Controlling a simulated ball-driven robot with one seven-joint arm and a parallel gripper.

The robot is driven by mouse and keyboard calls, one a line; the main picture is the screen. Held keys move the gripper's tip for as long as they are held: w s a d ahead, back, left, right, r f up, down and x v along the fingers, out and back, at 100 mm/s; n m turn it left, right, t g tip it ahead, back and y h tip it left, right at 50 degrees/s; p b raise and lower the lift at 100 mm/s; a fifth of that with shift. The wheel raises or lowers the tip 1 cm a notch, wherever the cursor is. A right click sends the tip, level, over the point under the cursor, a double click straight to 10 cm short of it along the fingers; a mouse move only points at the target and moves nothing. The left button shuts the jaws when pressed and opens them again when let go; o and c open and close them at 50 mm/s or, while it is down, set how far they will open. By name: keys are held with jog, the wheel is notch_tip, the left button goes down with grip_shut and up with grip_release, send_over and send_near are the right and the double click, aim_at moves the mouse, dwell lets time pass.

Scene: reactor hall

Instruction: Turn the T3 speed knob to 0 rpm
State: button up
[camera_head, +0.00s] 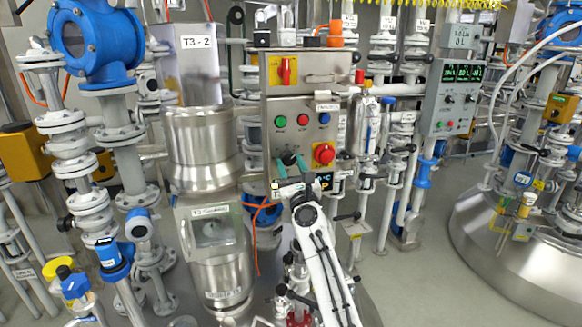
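A steel control panel (341,117) stands in the middle of the head view. It carries green, red and blue buttons and a red emergency stop on yellow. My gripper (291,162) is at the panel's lower left, below the green button, with its teal fingers apart. A small dark shape between the fingertips may be the T3 speed knob; its pointer and scale cannot be read. Whether the fingers touch it cannot be told.
A steel vessel labelled T3-2 (204,146) stands close on the left. A grey box with green displays (451,98) is at the right. Pipes and valves crowd both sides of the panel. Bare floor (407,275) shows at the lower right.

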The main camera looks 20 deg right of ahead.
jog(key=c, duration=0.6)
jog(key=shift+o, duration=0.2)
